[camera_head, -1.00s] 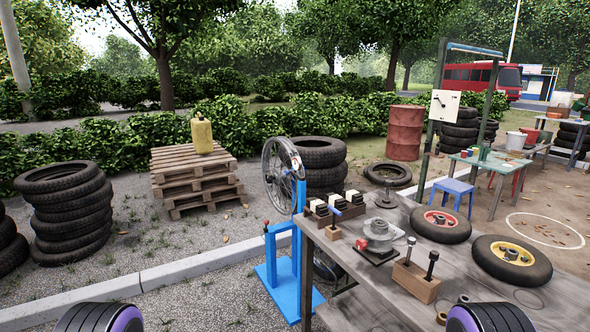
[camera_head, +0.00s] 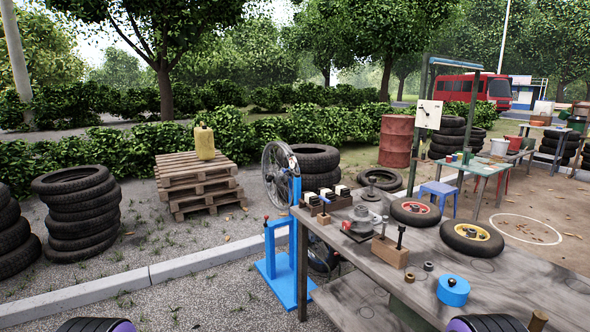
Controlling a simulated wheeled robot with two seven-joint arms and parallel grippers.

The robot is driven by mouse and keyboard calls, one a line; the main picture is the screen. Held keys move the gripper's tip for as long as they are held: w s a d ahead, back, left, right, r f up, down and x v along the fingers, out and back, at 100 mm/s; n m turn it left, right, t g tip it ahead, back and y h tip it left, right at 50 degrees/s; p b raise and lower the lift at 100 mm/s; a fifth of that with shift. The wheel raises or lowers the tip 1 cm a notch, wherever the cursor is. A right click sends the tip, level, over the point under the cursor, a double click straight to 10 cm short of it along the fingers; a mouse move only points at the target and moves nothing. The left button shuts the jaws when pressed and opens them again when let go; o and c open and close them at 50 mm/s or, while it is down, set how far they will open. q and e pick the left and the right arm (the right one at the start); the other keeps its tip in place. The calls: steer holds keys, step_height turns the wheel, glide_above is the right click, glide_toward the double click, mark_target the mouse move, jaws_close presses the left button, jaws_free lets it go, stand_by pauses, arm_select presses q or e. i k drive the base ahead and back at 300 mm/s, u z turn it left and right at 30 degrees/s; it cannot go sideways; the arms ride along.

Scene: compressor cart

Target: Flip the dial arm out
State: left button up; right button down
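A blue stand (camera_head: 303,250) stands on the gravel at the left end of the workbench and carries a spoked wheel (camera_head: 279,178). A shorter blue post (camera_head: 270,245) rises from the same base, with a small red-tipped part (camera_head: 266,219) at its top. I cannot make out at this size which part is the dial arm or how it is turned. Neither gripper shows; only dark, purple-ringed parts of my arms show at the bottom edge.
The grey workbench (camera_head: 465,270) holds two small wheels, tools in wooden blocks and a blue round container (camera_head: 453,290). A kerb (camera_head: 215,260) crosses the gravel. Tyre stacks (camera_head: 80,215) and a pallet pile (camera_head: 198,185) stand behind.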

mark_target(294, 165)
steer(key=u, duration=0.3)
steer(key=i, duration=0.6)
steer(key=u, duration=0.5)
steer(key=i, duration=0.9)
steer(key=z, duration=0.15)
